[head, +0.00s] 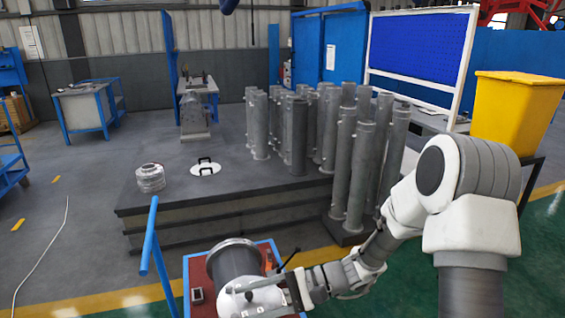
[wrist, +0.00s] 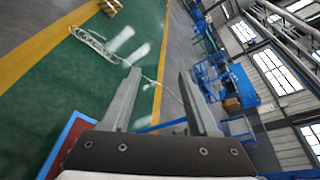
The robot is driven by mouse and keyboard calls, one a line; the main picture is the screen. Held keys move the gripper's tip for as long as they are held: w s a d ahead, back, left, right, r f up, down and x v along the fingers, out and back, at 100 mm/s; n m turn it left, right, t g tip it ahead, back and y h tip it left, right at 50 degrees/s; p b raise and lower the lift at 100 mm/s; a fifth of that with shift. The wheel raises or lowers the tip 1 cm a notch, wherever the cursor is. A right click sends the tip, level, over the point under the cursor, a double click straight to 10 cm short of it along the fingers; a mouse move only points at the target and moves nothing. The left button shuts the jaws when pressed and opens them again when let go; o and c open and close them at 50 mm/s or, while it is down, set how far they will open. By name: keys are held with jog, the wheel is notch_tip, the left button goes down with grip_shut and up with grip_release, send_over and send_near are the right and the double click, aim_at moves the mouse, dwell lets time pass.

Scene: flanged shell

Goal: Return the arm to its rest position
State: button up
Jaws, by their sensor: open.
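My arm (head: 375,245) reaches from the right across the lower middle of the head view. In the wrist view my gripper (wrist: 158,76) is open, with nothing between its two grey fingers. In the head view the hand is at the bottom, in front of a grey flanged shell (head: 235,258). The shell stands on a red cart top (head: 200,277) with a blue frame. The hand hides the shell's lower part, and I cannot tell whether they touch there. The wrist view looks past the fingers at the floor, with the cart's corner (wrist: 68,138) at lower left.
A dark platform (head: 225,190) behind the cart holds several grey pipes (head: 298,135), a stack of metal rings (head: 150,178) and a white plate with black handles (head: 205,167). A blue handle (head: 150,235) rises left of the cart. A yellow bin (head: 515,110) stands at right.

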jog(key=s+d+r+n+t+h, duration=0.3)
jog(key=s+d+r+h, duration=0.4)
jog(key=d, duration=0.3)
jog(key=s+d+r+n+t+h+p, duration=0.1)
jog(key=s+d+r+n+t+h, duration=0.3)
jog(key=s+d+r+h, duration=0.3)
jog(key=d+r+h, duration=0.1)
jog(key=d+r, duration=0.2)
jog(key=shift+s+d+r+t, duration=0.15)
jog(key=shift+s+t, duration=0.05)
jog(key=shift+t, duration=0.2)
dwell(1.1)
